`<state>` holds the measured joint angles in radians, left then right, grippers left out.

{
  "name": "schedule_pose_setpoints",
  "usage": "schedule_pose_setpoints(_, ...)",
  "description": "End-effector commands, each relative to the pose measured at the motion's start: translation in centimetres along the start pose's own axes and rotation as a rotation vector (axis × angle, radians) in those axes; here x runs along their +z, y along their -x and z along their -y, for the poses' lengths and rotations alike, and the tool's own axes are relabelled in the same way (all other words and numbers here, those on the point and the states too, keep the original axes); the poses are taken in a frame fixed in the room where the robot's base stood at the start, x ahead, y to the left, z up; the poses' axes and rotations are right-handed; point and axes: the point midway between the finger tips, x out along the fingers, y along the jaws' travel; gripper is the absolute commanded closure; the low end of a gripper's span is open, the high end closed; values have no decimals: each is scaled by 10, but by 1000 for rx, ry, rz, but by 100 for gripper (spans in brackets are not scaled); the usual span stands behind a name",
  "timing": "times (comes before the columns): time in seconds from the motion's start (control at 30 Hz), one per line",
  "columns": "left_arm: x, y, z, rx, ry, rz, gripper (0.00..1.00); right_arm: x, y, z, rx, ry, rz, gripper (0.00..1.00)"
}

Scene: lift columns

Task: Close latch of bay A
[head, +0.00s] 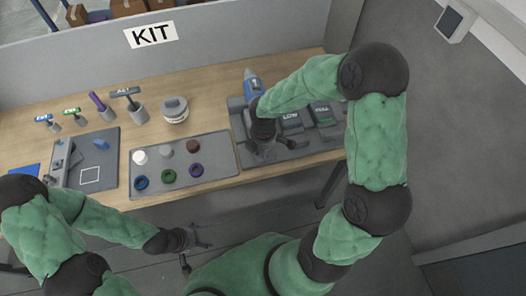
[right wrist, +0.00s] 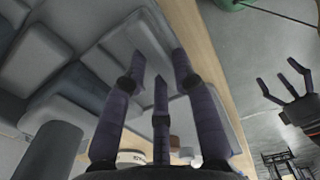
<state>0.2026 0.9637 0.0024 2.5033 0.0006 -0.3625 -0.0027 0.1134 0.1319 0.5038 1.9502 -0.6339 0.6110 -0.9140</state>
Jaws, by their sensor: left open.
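The grey bay unit (head: 297,151) stands at the right end of the table, with blocks marked LOW (head: 291,121) and FULL (head: 322,111). My right gripper (head: 265,148) is at its left part, in front of a blue tool (head: 252,84). The right wrist view shows its dark fingers (right wrist: 158,65) over grey blocks, with nothing clearly held; whether they touch anything cannot be told. I cannot make out the latch of bay A or its lettering. My left gripper (head: 200,238) is open and empty in front of the table; it also shows in the right wrist view (right wrist: 285,85).
A grey tray (head: 183,187) with several round pieces lies mid-table, with a round grey container (head: 174,109) behind it. Handled tools (head: 126,94) stand in holders to the left, behind a dark board (head: 110,168). A KIT panel (head: 200,50) borders the back.

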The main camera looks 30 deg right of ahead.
Motion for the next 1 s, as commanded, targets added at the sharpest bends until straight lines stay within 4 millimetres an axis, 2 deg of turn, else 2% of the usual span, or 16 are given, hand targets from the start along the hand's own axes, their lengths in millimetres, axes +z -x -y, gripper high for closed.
schedule_pose_setpoints(0.17,0,1,0,0,0,0,17,0,0,-2,-1,0,0,100)
schedule_pose_setpoints(0.43,0,9,-3,0,0,0,17,0,1,-27,-1,-1,1,100)
schedule_pose_setpoints(0.7,0,8,-3,0,0,0,17,0,0,-30,5,0,0,100)
schedule_pose_setpoints(0.73,0,8,-3,0,0,0,17,0,0,-30,5,0,0,67)
schedule_pose_setpoints(0.8,0,8,-3,0,0,0,17,0,1,-31,6,0,0,48)
schedule_pose_setpoints(1.0,0,8,-3,0,0,0,17,0,0,-29,3,0,0,48)
